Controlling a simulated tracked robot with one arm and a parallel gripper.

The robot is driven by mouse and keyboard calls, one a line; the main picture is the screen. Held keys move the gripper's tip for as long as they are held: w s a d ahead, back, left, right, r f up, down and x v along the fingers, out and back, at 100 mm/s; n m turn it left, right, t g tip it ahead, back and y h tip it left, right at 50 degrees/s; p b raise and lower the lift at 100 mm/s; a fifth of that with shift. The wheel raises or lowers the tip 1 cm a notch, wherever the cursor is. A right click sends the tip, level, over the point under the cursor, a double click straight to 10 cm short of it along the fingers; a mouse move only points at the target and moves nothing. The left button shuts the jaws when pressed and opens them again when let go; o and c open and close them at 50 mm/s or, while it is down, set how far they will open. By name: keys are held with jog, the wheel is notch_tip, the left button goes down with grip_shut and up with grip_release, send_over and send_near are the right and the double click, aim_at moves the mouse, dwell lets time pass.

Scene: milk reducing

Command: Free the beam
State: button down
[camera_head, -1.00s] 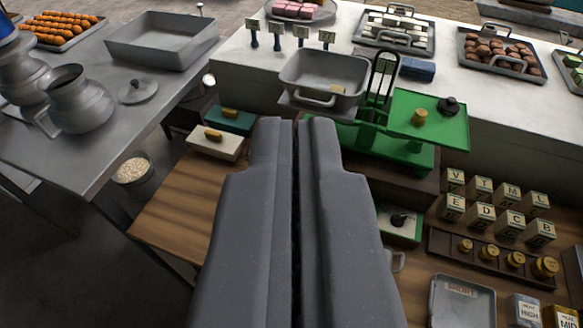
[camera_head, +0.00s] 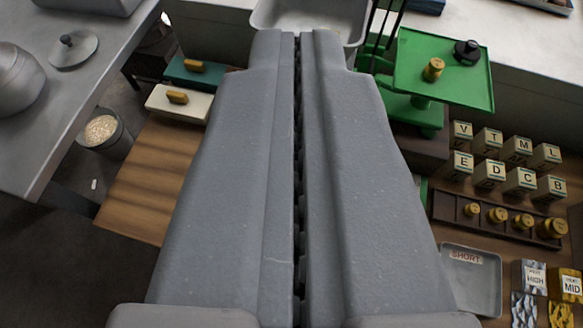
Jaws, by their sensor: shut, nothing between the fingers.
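A green balance scale stands at the upper right of centre. Its flat green plate (camera_head: 437,70) carries a brass weight (camera_head: 434,69) and a black knobbed piece (camera_head: 467,52). Its grey metal pan (camera_head: 335,18) is at the top, partly cut off and partly behind my fingertips. My gripper (camera_head: 297,35) is shut and empty, with its tips over the near edge of the pan in the picture. I cannot tell whether they touch it. The beam and the middle of the scale are mostly hidden behind my fingers.
Lettered blocks (camera_head: 489,171) and a rack of brass weights (camera_head: 499,219) are at the right. A tray marked SHORT (camera_head: 471,277) lies at lower right. White (camera_head: 178,103) and teal (camera_head: 198,72) boxes sit left of my gripper. Bare wood (camera_head: 140,190) shows at left.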

jog(key=w+a+f+g+h, duration=0.1)
jog(key=w+f, duration=0.3)
jog(key=f, duration=0.6)
jog(key=w+a+f+m+g+h+p, duration=0.1)
jog(key=w+f+g, duration=0.2)
jog(key=f, duration=0.8)
jog(key=w+a+f+m+g+h, duration=0.1)
jog(key=w+f+g, duration=0.1)
jog(key=w+f, duration=0.4)
notch_tip(320, 180, down, 5)
jog(key=shift+w+a+r+h+p, duration=0.1)
jog(key=shift+w+a+h+p, duration=0.2)
jog(key=shift+w+p, duration=0.1)
jog(key=x, duration=1)
jog(key=shift+s+d+f, duration=0.1)
jog(key=shift+f, duration=0.5)
jog(key=shift+s+d+f, duration=0.1)
jog(key=shift+f, duration=0.5)
jog(key=shift+d+f, duration=0.2)
jog(key=shift+f, duration=0.65)
